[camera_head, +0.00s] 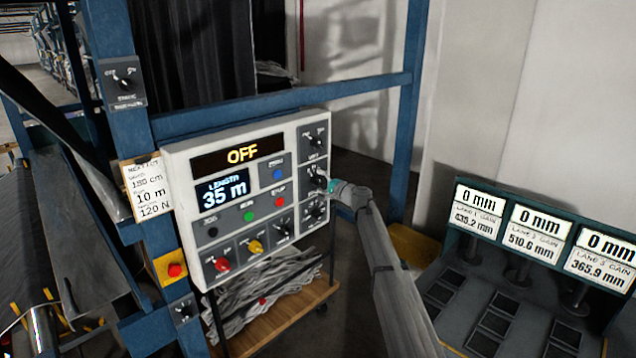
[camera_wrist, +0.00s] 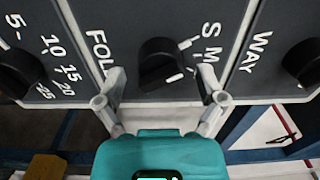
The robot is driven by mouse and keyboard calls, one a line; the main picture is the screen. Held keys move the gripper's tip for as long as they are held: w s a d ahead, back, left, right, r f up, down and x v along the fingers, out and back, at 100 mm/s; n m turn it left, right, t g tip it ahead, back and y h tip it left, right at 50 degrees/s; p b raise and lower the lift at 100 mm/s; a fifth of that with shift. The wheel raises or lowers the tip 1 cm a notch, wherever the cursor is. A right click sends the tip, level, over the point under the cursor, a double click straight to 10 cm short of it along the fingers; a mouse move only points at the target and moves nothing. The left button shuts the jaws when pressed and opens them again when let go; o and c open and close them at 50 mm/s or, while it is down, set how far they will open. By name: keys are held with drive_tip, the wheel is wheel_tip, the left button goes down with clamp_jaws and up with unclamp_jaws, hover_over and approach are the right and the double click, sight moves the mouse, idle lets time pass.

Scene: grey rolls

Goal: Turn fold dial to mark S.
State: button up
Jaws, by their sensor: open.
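The fold dial (camera_wrist: 160,62) is a black round knob on a dark grey plate, in the middle of the wrist view. Its label "FOLD" (camera_wrist: 103,55) is partly covered by my gripper. The letters S (camera_wrist: 208,30) and M (camera_wrist: 211,55) stand to its right. A white stroke lies by the S and another on or near the knob's lower right; I cannot tell surely which one is the pointer. My gripper (camera_wrist: 162,90) is open, one finger on each side of the knob and slightly below it, apparently not touching. In the head view my gripper (camera_head: 334,186) is at the panel's right column.
Other knobs flank the dial: a numbered one (camera_wrist: 16,72) and one marked "WAY" (camera_wrist: 302,62). The control panel (camera_head: 180,165) reads OFF and 35 m and carries several buttons and knobs. A blue frame post (camera_head: 409,120) stands behind my arm.

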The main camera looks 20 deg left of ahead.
drive_tip(key=v, duration=1.2)
drive_tip(key=shift+d, duration=0.1)
drive_tip(key=s+d+f+n+g+h+b, duration=0.2)
drive_tip(key=s+d+f+h+b, duration=0.15)
drive_tip(key=s+d+f, duration=0.85)
drive_tip(key=s+d+f+n+g+h+b, duration=0.25)
drive_tip(key=s+d+f+h, duration=0.25)
drive_tip(key=s+d+f, duration=0.65)
drive_tip(key=s+d+f+g+h+b, duration=0.1)
drive_tip(key=s+d+h, duration=0.3)
drive_tip(key=s+d, duration=0.4)
drive_tip(key=s+d+f+g+h+b, duration=0.1)
drive_tip(key=s+d+f+h+b, duration=0.1)
drive_tip(key=s+d, duration=0.7)
drive_tip(key=d+f+h, duration=0.1)
drive_tip(key=d+h, duration=0.1)
drive_tip(key=d, duration=0.4)
drive_tip(key=shift+d+f, duration=0.25)
drive_tip(key=shift+d, duration=0.05)
drive_tip(key=shift+w+g, duration=0.1)
drive_tip(key=shift+g, duration=0.15)
drive_tip(key=c, duration=0.4)
drive_tip(key=shift+a, duration=0.1)
drive_tip(key=shift+c, duration=0.2)
